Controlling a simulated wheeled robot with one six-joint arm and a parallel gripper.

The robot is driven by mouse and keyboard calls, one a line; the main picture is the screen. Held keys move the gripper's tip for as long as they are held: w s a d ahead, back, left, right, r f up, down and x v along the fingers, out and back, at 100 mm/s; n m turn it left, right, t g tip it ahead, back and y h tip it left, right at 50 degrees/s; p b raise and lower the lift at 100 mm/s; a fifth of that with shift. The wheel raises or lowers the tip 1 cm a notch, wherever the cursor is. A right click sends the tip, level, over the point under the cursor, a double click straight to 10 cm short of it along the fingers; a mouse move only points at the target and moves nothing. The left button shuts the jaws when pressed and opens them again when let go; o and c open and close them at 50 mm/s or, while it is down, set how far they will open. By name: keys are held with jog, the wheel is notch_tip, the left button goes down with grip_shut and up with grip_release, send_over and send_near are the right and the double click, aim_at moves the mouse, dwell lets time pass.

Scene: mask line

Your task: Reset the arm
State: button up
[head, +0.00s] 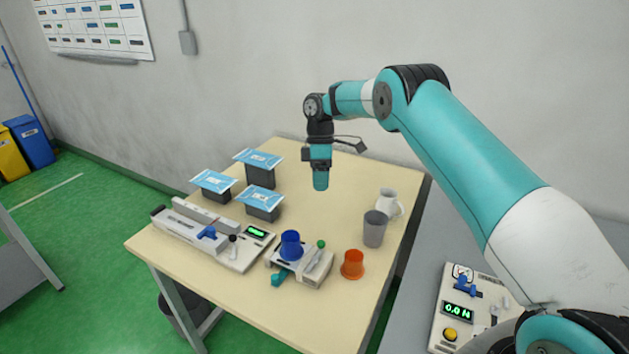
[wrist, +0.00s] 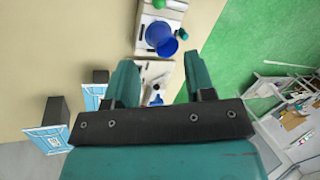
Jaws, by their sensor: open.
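My teal arm reaches in from the right in the head view. My gripper (head: 320,180) points down above the middle of the table, apart from everything on it. In the wrist view my gripper (wrist: 160,82) shows two teal fingers spread apart with nothing between them. Below it in the head view, a blue cup (head: 291,246) sits on a small grey device (head: 312,272) with a green knob. The blue cup also shows in the wrist view (wrist: 161,40), beyond the fingers.
The wooden table (head: 300,210) holds three dark boxes with blue-and-white packs (head: 258,158), a long sealer-like device (head: 200,228), an orange cup (head: 352,264), a grey cup (head: 374,230) and a white mug (head: 390,203). A meter panel (head: 462,305) stands at right. Table space under my gripper is clear.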

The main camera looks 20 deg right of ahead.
jog(key=shift+w+d+r, duration=0.1)
jog(key=shift+d+r, duration=0.05)
jog(key=shift+r, duration=0.2)
dwell(0.3)
jog(key=s+a+r+m+t+y+b, duration=0.1)
jog(key=s+a+r+m+b, duration=0.1)
jog(key=s+a+r, duration=0.45)
jog(key=s+a+r+m+t+b, duration=0.15)
jog(key=s+a+r, duration=0.25)
jog(key=s+r, duration=0.5)
jog(key=s+a+f+m+y+b, duration=0.1)
jog(key=s+f+b, duration=0.1)
jog(key=s, duration=1)
jog(key=s+a+f+m+t+b, duration=0.1)
jog(key=s+f+m, duration=0.1)
jog(key=s, duration=1)
jog(key=shift+y+b, duration=0.35)
jog(key=shift+y, duration=0.05)
